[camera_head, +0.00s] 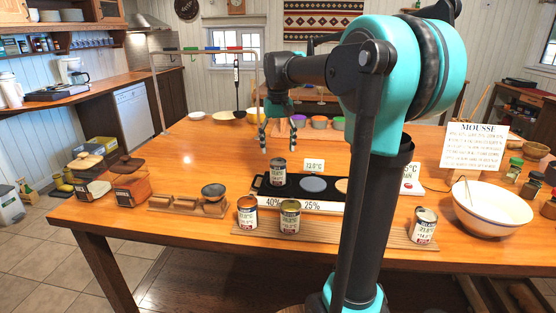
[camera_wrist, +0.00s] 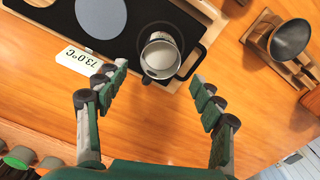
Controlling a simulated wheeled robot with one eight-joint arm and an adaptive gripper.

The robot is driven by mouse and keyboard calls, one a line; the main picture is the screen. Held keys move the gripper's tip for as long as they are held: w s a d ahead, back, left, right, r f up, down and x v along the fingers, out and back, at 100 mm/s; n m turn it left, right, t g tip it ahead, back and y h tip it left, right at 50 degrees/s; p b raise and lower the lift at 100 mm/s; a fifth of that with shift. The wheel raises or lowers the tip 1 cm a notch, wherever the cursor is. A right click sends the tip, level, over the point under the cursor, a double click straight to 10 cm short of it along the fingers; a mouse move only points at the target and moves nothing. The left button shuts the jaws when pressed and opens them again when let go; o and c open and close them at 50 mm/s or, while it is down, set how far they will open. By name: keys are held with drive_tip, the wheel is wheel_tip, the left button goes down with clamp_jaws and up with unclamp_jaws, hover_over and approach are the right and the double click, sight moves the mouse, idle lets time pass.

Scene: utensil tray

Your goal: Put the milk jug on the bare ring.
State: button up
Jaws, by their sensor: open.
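A metal jug (camera_wrist: 161,57) with a printed label and white contents stands upright on the black hob plate (camera_wrist: 133,32). In the head view the jug (camera_head: 278,171) stands at the plate's left end. Beside it on the plate is a bare grey-blue disc (camera_head: 313,184), also partly visible in the wrist view (camera_wrist: 101,14). A beige disc (camera_head: 342,185) lies further right, partly hidden by my arm. My gripper (camera_head: 279,138) is open and empty above the jug, fingers pointing down. In the wrist view the jug lies ahead of and between the spread fingers (camera_wrist: 160,82), apart from them.
Labelled cans (camera_head: 247,212) (camera_head: 290,216) stand on a slatted mat in front of the plate; another can (camera_head: 424,225) stands right. A temperature card (camera_head: 314,165) stands behind the plate. A wooden holder with a dark bowl (camera_head: 213,192) is left. A large white bowl (camera_head: 492,208) is right.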

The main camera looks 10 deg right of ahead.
drive_tip(key=shift+r, duration=1.05)
idle(0.4)
